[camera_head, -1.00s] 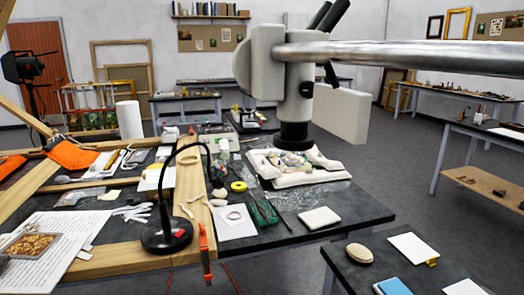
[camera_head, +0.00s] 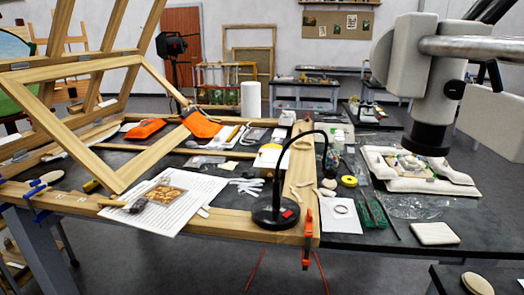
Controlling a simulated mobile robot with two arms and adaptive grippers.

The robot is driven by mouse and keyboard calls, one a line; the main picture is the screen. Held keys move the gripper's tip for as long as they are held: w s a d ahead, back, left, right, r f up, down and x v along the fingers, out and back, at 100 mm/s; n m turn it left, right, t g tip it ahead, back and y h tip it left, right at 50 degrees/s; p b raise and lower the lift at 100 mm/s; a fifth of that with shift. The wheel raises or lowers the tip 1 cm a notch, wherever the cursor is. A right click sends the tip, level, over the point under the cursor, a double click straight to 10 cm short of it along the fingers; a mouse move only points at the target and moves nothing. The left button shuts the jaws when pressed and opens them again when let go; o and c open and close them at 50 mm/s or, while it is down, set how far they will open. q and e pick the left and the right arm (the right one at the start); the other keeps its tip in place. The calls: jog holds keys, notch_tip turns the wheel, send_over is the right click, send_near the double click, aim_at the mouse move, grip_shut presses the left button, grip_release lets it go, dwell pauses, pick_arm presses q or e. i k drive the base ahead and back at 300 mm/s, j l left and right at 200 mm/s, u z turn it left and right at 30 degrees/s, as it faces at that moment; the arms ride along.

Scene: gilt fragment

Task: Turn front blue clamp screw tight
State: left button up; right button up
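A blue clamp (camera_head: 38,203) sits at the front left of the worktable, gripping the wooden frame's front-left edge. Its screw is too small to make out clearly, so I cannot tell how tight it is. An orange clamp (camera_head: 307,240) hangs on the right end of the same front rail. Neither of my grippers shows in the head view.
The wooden frame (camera_head: 240,224) spans the table front. A tilted frame (camera_head: 130,172) rises above the left side. A black lamp (camera_head: 275,212), papers (camera_head: 172,200) and a microscope (camera_head: 432,110) take up the table.

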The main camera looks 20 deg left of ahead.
aim_at(35, 182)
jog(key=u, duration=2.3)
